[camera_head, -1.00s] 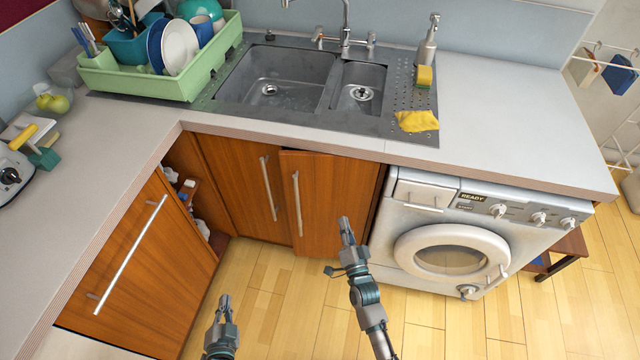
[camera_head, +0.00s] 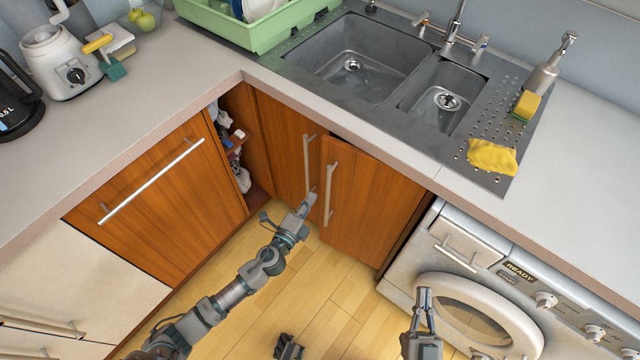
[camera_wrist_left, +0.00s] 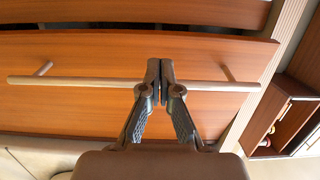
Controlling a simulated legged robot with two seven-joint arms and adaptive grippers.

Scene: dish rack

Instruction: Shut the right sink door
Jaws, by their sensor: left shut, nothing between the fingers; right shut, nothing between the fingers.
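The right sink door (camera_head: 367,204) is wooden with a long bar handle (camera_head: 329,195). It stands slightly ajar, its top edge forward of the left sink door (camera_head: 283,140) with a dark gap behind. My left gripper (camera_head: 304,207) is shut and empty, low in front of the sink doors near the handles. In the left wrist view its fingertips (camera_wrist_left: 160,70) overlap a bar handle (camera_wrist_left: 80,81) on a wooden door; whether they touch it I cannot tell. My right gripper (camera_head: 424,298) is shut and empty, in front of the washing machine.
The washing machine (camera_head: 455,262) stands right of the sink door. The countertop (camera_head: 445,180) overhangs the doors, with the sink (camera_head: 375,62) above. An open corner cabinet (camera_head: 240,150) and another handled door (camera_head: 165,200) are at left.

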